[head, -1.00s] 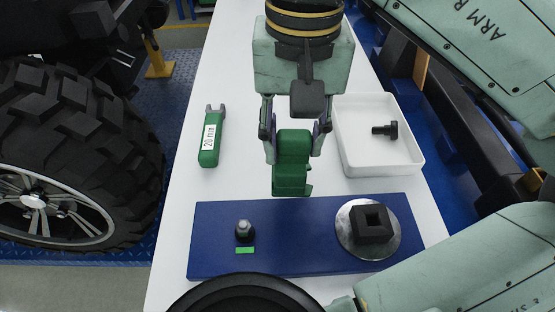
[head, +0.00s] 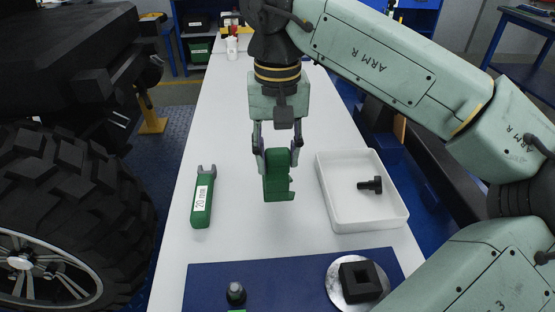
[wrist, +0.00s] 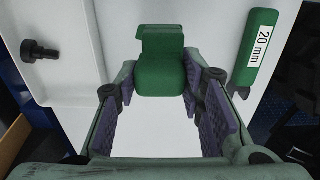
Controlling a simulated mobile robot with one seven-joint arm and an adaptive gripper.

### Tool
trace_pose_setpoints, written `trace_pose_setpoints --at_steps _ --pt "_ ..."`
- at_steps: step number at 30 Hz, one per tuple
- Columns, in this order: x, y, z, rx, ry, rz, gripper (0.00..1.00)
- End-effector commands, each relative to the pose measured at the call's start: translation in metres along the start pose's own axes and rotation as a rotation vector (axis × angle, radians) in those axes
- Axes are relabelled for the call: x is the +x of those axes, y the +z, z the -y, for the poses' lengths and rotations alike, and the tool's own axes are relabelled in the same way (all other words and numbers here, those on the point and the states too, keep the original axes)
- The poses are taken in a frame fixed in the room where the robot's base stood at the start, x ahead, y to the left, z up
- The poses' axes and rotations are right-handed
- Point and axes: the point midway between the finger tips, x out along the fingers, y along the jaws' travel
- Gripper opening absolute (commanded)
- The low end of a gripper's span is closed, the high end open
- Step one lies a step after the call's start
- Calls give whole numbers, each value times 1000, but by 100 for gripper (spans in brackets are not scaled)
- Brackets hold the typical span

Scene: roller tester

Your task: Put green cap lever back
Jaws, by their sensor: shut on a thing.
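A dark green blocky piece, seemingly the green cap lever (head: 277,182), hangs between the fingertips of my gripper (head: 277,154), which is shut on it. In the wrist view the green piece (wrist: 161,72) shows between the two finger pads, at the far end of the fingers. In the head view it appears above the white table (head: 250,228), left of the white tray; its exact height is hard to tell. A dark post with a metal top (head: 236,292) stands on the blue plate (head: 280,283), with a bit of green at the frame's lower edge.
A green-handled 20 mm wrench (head: 202,200) lies on the table to the left. The white tray (head: 335,215) on the right holds a black bolt (head: 371,185). A round metal disc with a black square socket (head: 360,281) sits on the blue plate. A large tyre (head: 75,220) stands left of the table.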

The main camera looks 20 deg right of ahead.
Motion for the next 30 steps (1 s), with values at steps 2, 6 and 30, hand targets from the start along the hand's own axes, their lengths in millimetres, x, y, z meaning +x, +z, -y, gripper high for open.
trace_pose_setpoints --at_steps 2,6,30 --pt "-1 -10 -1 1 1 1 0" --pt "23 -10 -1 0 2 2 0" --pt "40 -10 -1 0 0 0 53"
